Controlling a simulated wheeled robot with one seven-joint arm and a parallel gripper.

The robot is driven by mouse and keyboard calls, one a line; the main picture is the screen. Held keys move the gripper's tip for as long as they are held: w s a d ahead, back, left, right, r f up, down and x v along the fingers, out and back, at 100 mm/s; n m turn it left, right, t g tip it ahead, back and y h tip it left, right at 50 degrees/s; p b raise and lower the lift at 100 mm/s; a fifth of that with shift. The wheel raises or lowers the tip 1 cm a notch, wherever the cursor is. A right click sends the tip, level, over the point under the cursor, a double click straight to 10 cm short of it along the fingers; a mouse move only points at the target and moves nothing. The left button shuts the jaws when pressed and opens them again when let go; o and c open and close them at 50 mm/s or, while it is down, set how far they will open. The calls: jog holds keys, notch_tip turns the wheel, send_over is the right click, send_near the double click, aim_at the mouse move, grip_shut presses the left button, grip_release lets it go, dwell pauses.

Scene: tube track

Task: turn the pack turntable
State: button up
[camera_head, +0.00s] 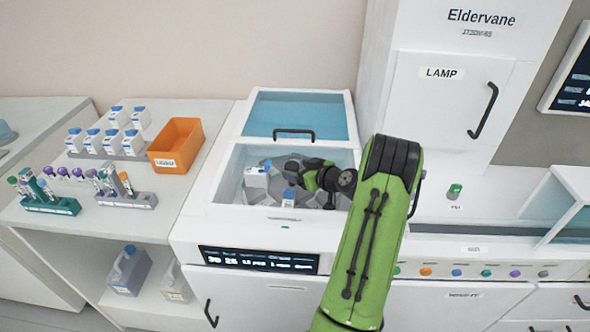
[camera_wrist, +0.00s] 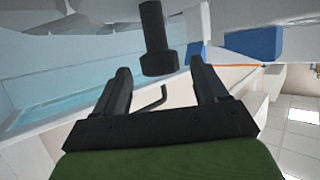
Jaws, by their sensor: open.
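The pack turntable (camera_head: 261,213) is a grey segmented piece inside the open white well of the bench machine, partly hidden by my arm. White packs with blue caps stand on it, one at the left (camera_head: 256,178) and one nearer the middle (camera_head: 289,197). My gripper is down in the well, its fingertips hard to make out in the head view. In the wrist view my gripper (camera_wrist: 160,68) is open and empty, its two dark fingers apart. A dark post with a wider end (camera_wrist: 158,62) shows between the fingertips; I cannot tell whether it touches them.
The blue-tinted lid (camera_head: 298,113) with a dark handle stands open behind the well. An orange bin (camera_head: 176,145), white bottles and tube racks stand on the left counter. A tall white cabinet labelled LAMP (camera_head: 441,105) rises close behind my arm on the right.

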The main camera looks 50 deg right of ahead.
jog(key=shift+x, duration=1.2)
grip_shut()
